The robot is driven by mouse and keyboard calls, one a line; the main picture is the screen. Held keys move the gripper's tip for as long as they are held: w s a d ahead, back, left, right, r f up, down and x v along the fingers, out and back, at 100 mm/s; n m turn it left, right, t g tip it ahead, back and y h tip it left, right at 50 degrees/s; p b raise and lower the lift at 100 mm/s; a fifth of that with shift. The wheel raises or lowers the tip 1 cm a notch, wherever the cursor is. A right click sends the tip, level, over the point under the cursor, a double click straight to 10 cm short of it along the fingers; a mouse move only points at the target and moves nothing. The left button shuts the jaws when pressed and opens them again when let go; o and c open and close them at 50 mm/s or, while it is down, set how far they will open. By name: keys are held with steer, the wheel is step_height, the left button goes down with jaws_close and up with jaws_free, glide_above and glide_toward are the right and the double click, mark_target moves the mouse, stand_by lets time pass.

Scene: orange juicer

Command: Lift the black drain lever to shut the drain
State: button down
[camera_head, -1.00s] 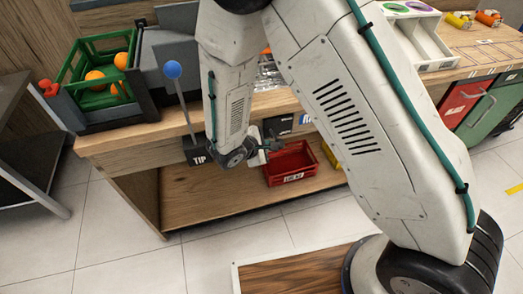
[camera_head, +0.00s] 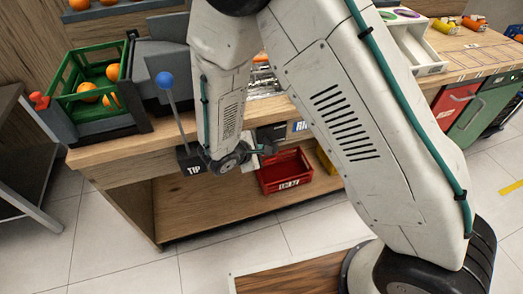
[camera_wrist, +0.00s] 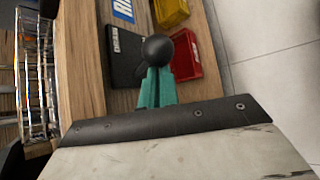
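The drain lever shows in the wrist view as a round black knob (camera_wrist: 157,50). It stands in front of the dark plate marked DRAIN (camera_wrist: 122,57); the plate also shows small in the head view (camera_head: 270,132). The teal fingers of my gripper (camera_wrist: 156,84) reach to the knob, close together. The knob covers their tips, so I cannot tell whether they grip it. In the head view my gripper (camera_head: 257,153) is small, at the bench front beside the plate, partly hidden by my arm.
A red crate (camera_head: 285,185) sits on the lower shelf, with a yellow bin (camera_wrist: 169,12) beside it. A blue-knobbed lever (camera_head: 164,80) marked TIP stands left of my forearm. A green crate (camera_head: 66,57) with oranges is on the bench (camera_head: 125,146). A wire rack (camera_wrist: 38,90) lies left in the wrist view.

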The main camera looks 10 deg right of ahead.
steer(key=s+a+r, duration=0.2)
steer(key=a+r, duration=0.1)
steer(key=a, duration=0.5)
steer(key=shift+a+r, duration=0.3)
steer(key=shift+s, duration=0.1)
stand_by(0.4)
